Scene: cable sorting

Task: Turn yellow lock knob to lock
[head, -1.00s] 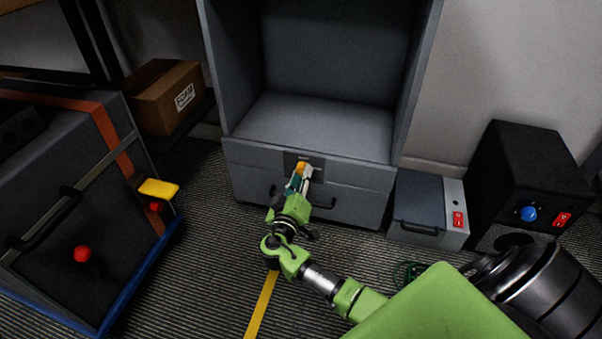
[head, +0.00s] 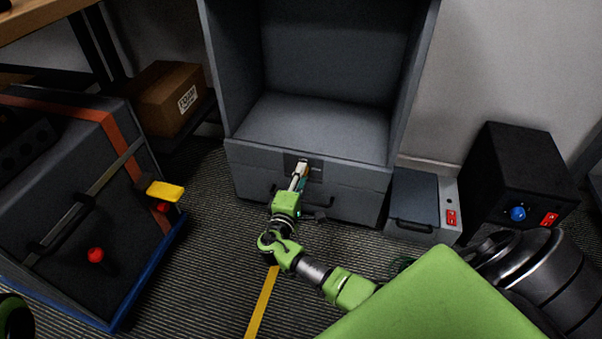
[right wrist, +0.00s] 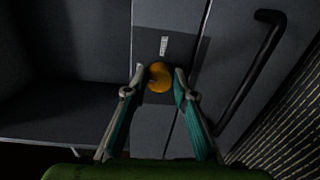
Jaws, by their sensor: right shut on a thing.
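The yellow lock knob (right wrist: 159,76) is a small round knob on a dark plate on the front of the grey cabinet (head: 250,157). In the right wrist view it sits between the two teal-lined fingertips of my right gripper (right wrist: 158,83), which is shut on it. In the head view my right gripper (head: 301,172) reaches the dark plate, and its fingers mostly hide the knob. A small pale label (right wrist: 164,45) is on the plate. The lock's state cannot be read from the knob.
A dark bar handle (right wrist: 250,72) runs beside the knob plate. A grey box with a red switch (head: 424,203) and a black box with a blue knob (head: 517,170) stand right. A large dark case (head: 80,230) and a cardboard box (head: 170,97) are left.

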